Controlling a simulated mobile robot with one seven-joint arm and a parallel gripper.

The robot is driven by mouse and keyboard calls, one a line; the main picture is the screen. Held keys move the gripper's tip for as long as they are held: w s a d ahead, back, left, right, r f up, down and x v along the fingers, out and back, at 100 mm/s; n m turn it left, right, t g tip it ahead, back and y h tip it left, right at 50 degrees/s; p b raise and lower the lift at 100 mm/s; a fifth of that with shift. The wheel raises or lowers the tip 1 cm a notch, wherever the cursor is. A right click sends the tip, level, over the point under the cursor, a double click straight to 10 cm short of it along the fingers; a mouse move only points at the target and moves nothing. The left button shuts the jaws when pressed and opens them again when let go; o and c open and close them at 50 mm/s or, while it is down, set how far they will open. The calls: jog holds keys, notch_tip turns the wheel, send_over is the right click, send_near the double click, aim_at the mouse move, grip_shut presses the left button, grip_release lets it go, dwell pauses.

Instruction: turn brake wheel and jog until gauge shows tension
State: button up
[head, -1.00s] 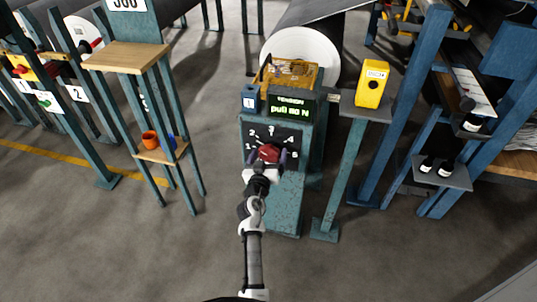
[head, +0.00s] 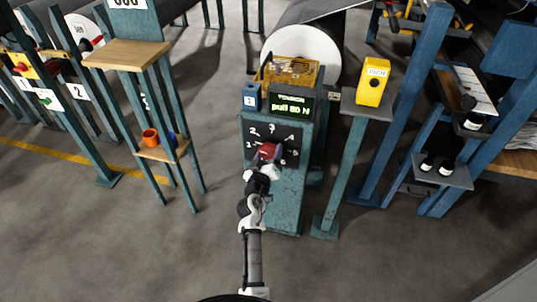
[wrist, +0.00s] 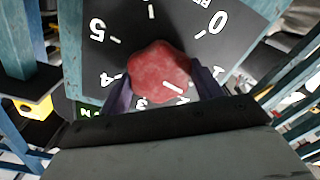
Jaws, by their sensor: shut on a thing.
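The red brake wheel (head: 267,150), a lobed knob, sits at the centre of a black numbered dial (head: 290,137) on a teal post. In the wrist view, the wheel (wrist: 158,68) has a white mark toward the lower right, on the side between 3 and 1. My gripper (head: 266,156) is shut on the wheel. In the wrist view, its dark fingers (wrist: 163,88) press on either side. The tension gauge (head: 291,106), a green-lit display above the dial, seems to read "pull 80 N", though the digits are small.
A blue block marked 1 (head: 251,97) and a yellow cage (head: 290,71) sit on the post top. A wooden-topped stand (head: 127,54) is left.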

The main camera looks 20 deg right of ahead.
jog(key=shift+n, duration=0.3)
jog(key=o, duration=1)
jog(key=shift+s+a, duration=0.1)
